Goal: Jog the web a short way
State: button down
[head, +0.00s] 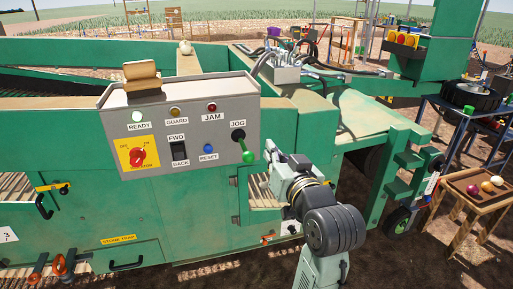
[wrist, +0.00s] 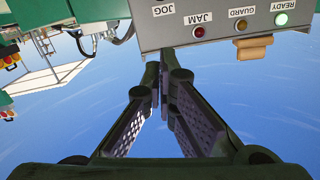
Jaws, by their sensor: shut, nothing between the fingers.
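The grey control box (head: 190,120) stands on the green machine's side. Its JOG lever (head: 248,156) has a green knob and hangs down at the right end. My gripper (head: 272,160) is shut and empty, just right of the knob; whether it touches the knob cannot be told. The READY lamp (head: 138,117) glows green; the GUARD and JAM lamps look unlit. A slatted surface, perhaps the web, shows through an opening (head: 262,191) below the lever.
The red rotary switch (head: 138,154), black FWD/BACK rocker (head: 179,151) and blue RESET button (head: 208,148) share the panel. A brown block (head: 141,75) sits on the box. A wooden table (head: 480,188) with coloured balls stands right. Hoses run behind the box.

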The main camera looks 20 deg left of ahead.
jog(key=w+a+f+p, duration=0.2)
jog(key=w+a+f, duration=0.2)
jog(key=w+a, duration=0.2)
jog(key=shift+w+a+f+p, duration=0.2)
jog(key=shift+w+p, duration=0.1)
jog(key=shift+w, duration=0.35)
jog(key=shift+f, duration=0.1)
